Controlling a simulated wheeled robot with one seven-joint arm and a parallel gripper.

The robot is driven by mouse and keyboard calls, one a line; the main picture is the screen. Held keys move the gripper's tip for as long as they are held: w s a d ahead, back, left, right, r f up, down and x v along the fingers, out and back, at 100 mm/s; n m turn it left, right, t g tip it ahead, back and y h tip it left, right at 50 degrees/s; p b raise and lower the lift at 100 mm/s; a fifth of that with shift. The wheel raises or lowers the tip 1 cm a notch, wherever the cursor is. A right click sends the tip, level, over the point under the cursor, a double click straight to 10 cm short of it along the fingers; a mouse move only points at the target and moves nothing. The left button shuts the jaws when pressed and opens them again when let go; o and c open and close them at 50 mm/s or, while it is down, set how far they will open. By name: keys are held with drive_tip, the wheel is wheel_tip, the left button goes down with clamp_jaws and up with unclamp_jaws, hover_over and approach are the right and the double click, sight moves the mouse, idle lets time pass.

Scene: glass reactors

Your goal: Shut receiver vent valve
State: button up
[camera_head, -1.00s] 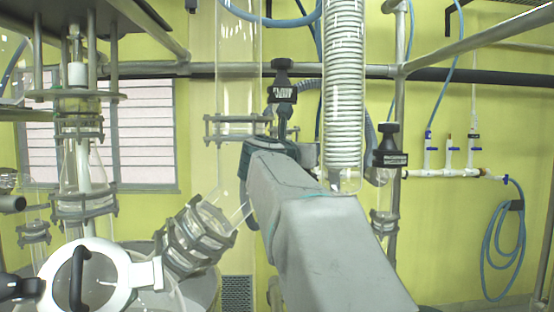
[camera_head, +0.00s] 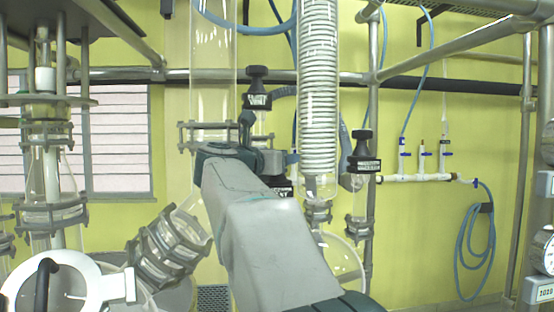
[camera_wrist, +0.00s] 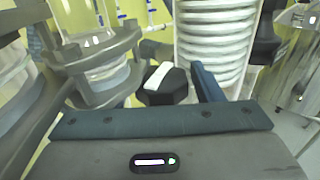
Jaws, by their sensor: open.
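My gripper (camera_wrist: 140,95) is open. In the wrist view a black eight-sided knob (camera_wrist: 168,85) with a white bar on top sits between its fingers, and I see no clear contact. In the head view my gripper (camera_head: 268,142) is at the glassware left of the coil condenser, partly hidden by my arm. Black-capped valves with white labels show there: an upper one (camera_head: 257,88), one partly behind my gripper (camera_head: 281,187), and one right of the coil (camera_head: 362,150). I cannot tell which is the receiver vent valve.
The glass coil condenser (camera_head: 317,90) stands close to the right of my gripper. A wide glass column (camera_head: 212,80) and clamped joint (camera_head: 168,245) are on the left. Metal frame pipes (camera_head: 373,100) cross behind. Gauges (camera_head: 545,245) are at the right edge.

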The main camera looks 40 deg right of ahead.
drive_tip(key=n+t, duration=0.1)
drive_tip(key=n+t+y, duration=0.1)
drive_tip(key=t, duration=0.1)
drive_tip(key=shift+s+r+y, duration=0.1)
drive_tip(key=shift+s+y, duration=0.1)
drive_tip(key=shift+y, duration=0.1)
drive_tip(key=n+t+y+p, duration=0.2)
drive_tip(key=t, duration=0.1)
drive_tip(key=shift+w+r+n, duration=0.1)
drive_tip(key=shift+r+n, duration=0.05)
drive_tip(key=shift+n, duration=0.25)
drive_tip(key=shift+f+n+t+y+p, duration=0.25)
drive_tip(key=shift+n+t+y+p, duration=0.15)
drive_tip(key=shift+t+y+p, duration=0.25)
drive_tip(key=shift+c, duration=0.3)
drive_tip(key=c, duration=0.7)
drive_tip(key=shift+w+f+m+g+h+b, duration=0.1)
drive_tip(key=shift+f+m+g+h+b, duration=0.1)
drive_tip(key=shift+m+g+h+b, duration=0.75)
drive_tip(key=m+g+h+b, duration=0.1)
drive_tip(key=m+g+h, duration=0.1)
drive_tip(key=g, duration=0.1)
drive_tip(key=shift+r+b, duration=0.15)
drive_tip(key=shift+b, duration=0.15)
drive_tip(key=shift+r+m+g+h, duration=0.1)
drive_tip(key=shift+m+g+h, duration=0.6)
drive_tip(key=shift+m+g, duration=0.6)
